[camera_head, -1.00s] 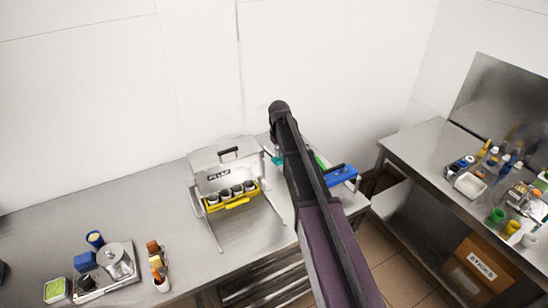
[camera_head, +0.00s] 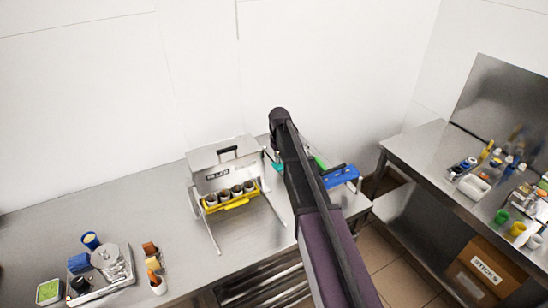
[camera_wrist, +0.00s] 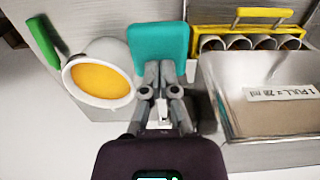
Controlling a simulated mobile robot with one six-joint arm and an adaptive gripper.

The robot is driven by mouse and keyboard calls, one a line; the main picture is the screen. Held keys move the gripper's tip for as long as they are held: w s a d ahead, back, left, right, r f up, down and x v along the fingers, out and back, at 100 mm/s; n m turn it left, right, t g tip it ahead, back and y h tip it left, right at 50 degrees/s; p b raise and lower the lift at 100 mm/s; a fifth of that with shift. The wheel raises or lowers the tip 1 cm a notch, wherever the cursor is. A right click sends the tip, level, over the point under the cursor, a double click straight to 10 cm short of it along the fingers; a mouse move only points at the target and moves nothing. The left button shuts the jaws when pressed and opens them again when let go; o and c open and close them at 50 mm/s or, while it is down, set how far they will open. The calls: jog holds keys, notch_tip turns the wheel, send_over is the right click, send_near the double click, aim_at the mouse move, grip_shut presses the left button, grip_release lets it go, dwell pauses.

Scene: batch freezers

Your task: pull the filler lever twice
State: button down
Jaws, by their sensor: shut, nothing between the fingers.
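The filler (camera_head: 222,178) is a metal box on legs on the left counter, with a black handle on top. A teal paddle (camera_head: 277,161) sits at its right side, partly behind my arm; it looks like the lever. In the wrist view the teal paddle (camera_wrist: 158,42) is straight ahead of my gripper (camera_wrist: 161,72). My gripper is shut and empty, its fingertips overlapping the paddle's lower edge in the picture; I cannot tell whether they touch. The filler's face (camera_wrist: 270,118) carries a label reading "1 PULL" with a ml amount.
A yellow rack (camera_head: 229,203) of several cups is at the filler's front. A white round vessel with an orange inside (camera_wrist: 101,80) is left of my gripper. A blue tray (camera_head: 343,177) is right of my arm. A metal tray (camera_head: 104,283) with containers stands front left.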

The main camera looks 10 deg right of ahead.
jog(key=shift+f+b, duration=1.95)
jog(key=shift+f, duration=0.15)
jog(key=shift+r, duration=0.1)
jog(key=shift+r+p, duration=4.6)
jog(key=shift+p, duration=0.1)
jog(key=shift+f, duration=0.2)
jog(key=shift+f+b, duration=4.55)
jog(key=shift+b, duration=0.2)
jog(key=shift+r, duration=0.15)
